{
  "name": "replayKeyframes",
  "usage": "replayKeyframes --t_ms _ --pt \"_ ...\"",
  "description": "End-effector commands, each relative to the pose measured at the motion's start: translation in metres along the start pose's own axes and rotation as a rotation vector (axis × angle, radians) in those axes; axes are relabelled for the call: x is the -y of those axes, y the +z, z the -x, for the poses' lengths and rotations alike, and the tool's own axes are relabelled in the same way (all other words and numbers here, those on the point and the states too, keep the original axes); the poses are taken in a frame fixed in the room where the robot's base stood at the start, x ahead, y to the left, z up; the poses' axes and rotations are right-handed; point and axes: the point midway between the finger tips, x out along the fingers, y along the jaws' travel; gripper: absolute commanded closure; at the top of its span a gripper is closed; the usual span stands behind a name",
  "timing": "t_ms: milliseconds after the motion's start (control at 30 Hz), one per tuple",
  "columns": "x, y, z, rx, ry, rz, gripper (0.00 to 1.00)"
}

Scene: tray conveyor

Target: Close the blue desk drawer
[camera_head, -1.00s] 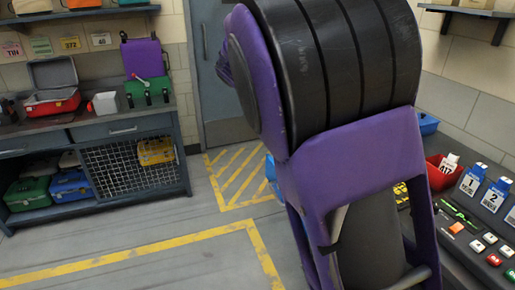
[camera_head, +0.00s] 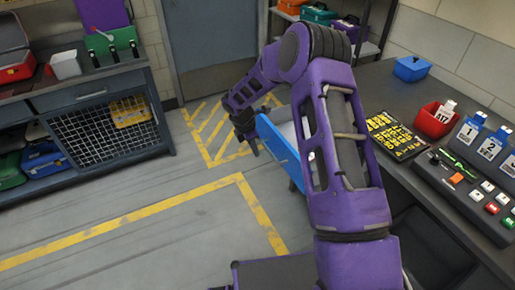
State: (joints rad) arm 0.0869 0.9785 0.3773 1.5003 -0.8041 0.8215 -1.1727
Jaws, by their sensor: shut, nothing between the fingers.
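The blue desk drawer (camera_head: 280,146) stands pulled out from the left side of the dark desk (camera_head: 400,80), right of the hatched floor area. Its blue front faces left, and a pale inside shows behind it. My purple arm hides much of the drawer and its join with the desk. My gripper (camera_head: 250,148) is at the left of the drawer front, pointing down, with its fingers shut and empty. I cannot tell whether it touches the front.
On the desk are a blue bin (camera_head: 412,69), a red bin (camera_head: 436,121), a yellow-lettered black board (camera_head: 394,135) and a button console (camera_head: 470,180). A workbench (camera_head: 90,95) stands at left. The floor (camera_head: 150,190) between is clear.

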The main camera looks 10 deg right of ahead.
Motion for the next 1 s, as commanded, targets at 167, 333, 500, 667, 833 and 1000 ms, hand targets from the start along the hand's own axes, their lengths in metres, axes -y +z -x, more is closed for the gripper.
replayKeyframes --t_ms 167,333,500,667,833,1000 --pt "0.001 0.000 -0.041 0.000 -0.004 -0.001 1.00" --pt "0.001 0.000 -0.076 0.000 -0.003 -0.001 1.00" --pt "0.000 0.025 -0.079 0.002 0.001 -0.005 1.00" --pt "0.000 0.037 -0.081 0.002 0.000 -0.003 1.00" --pt "0.000 0.041 -0.081 0.002 0.000 -0.001 1.00" --pt "0.000 0.041 -0.081 0.002 0.000 -0.001 1.00"
